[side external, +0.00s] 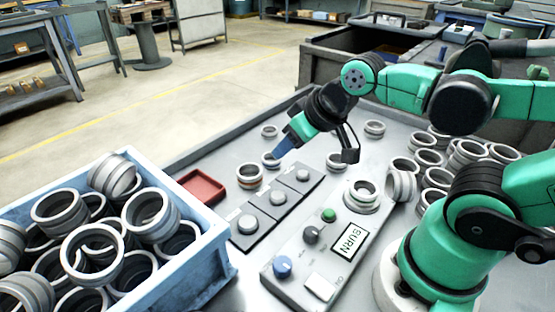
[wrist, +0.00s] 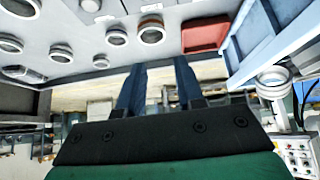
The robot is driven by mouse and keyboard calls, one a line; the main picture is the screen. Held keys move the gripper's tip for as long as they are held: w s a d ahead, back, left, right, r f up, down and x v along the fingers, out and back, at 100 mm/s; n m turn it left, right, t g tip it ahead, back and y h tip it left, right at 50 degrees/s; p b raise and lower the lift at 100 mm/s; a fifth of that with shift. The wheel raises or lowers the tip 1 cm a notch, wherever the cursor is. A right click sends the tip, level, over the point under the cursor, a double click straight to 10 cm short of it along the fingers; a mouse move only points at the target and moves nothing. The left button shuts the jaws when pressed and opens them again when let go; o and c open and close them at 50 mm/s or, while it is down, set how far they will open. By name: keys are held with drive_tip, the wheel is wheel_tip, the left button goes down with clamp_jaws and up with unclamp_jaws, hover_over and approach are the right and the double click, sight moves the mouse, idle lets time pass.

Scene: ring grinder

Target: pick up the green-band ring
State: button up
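I cannot make out a green band on any ring in either view. A ring with an orange-brown band (side external: 249,176) stands on the grey table left of my gripper; it also shows at the top of the wrist view (wrist: 151,31). A small grey ring (side external: 270,160) sits just behind my fingertips, partly covered, its band colour unclear. Other grey rings stand apart at the back (side external: 269,131) and right (side external: 337,161). My gripper (side external: 284,149) hangs tilted above the table with its blue fingers. In the wrist view the fingers (wrist: 160,68) are apart with nothing between them.
A blue crate (side external: 205,256) full of rings stands at front left. A red tray (side external: 201,187) lies beside it. A switch panel (side external: 248,222) and a control box with knobs (side external: 318,255) lie in front. Several rings (side external: 427,158) crowd the right side.

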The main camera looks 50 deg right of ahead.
drive_tip(key=o, duration=0.9)
drive_tip(key=n+g, duration=0.5)
drive_tip(key=g, duration=0.2)
hover_over(364, 192)
wheel_tip(364, 192, down, 4)
drive_tip(key=shift+r, duration=0.2)
drive_tip(key=shift+f, duration=2.8)
